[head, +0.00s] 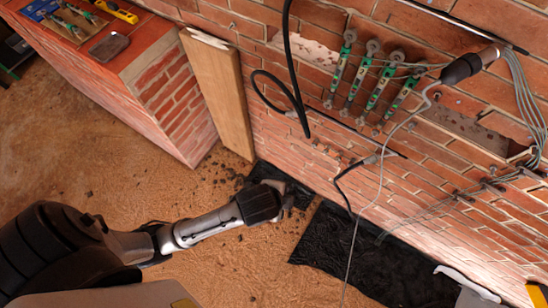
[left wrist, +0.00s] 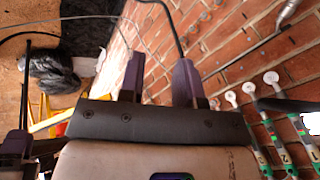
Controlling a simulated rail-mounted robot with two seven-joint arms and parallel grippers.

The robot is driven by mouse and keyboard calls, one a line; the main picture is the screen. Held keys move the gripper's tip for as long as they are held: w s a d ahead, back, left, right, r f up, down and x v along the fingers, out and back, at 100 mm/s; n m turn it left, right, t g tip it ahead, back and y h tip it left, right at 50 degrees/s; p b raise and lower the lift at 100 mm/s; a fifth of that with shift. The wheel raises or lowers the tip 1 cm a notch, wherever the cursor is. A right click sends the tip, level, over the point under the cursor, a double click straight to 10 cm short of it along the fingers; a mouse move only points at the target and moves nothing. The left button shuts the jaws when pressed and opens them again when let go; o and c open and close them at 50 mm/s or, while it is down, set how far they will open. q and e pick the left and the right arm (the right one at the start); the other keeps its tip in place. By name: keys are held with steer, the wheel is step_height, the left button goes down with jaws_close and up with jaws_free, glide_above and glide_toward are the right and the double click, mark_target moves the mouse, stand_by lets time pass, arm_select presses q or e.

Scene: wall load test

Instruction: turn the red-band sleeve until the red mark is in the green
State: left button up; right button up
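Several metal and green sleeves hang in a slanted row on the brick wall, one of them here (head: 378,92). My left gripper (head: 291,198) is low in front of the wall, below and left of the row. In the left wrist view its two purple fingers (left wrist: 159,82) stand apart with nothing between them. A dark purple part at that view's left edge may be my right gripper; its state is unclear.
A black cylinder (head: 463,69) with cables juts out right of the row. A black cable (head: 298,95) loops left of it. A wooden board (head: 222,92) leans by the brick ledge. Black sheeting (head: 350,258) lies on the floor, which is clear at left.

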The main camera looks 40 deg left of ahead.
arm_select(q)
steer(key=shift+s+a+f+n, duration=0.2)
steer(key=shift+s+a+n, duration=0.05)
steer(key=shift+s+n, duration=0.15)
steer(key=shift+s+a+f+n, duration=0.2)
steer(key=shift+s+a+n, duration=0.05)
steer(key=shift+s+n, duration=0.15)
steer(key=shift+r, duration=0.1)
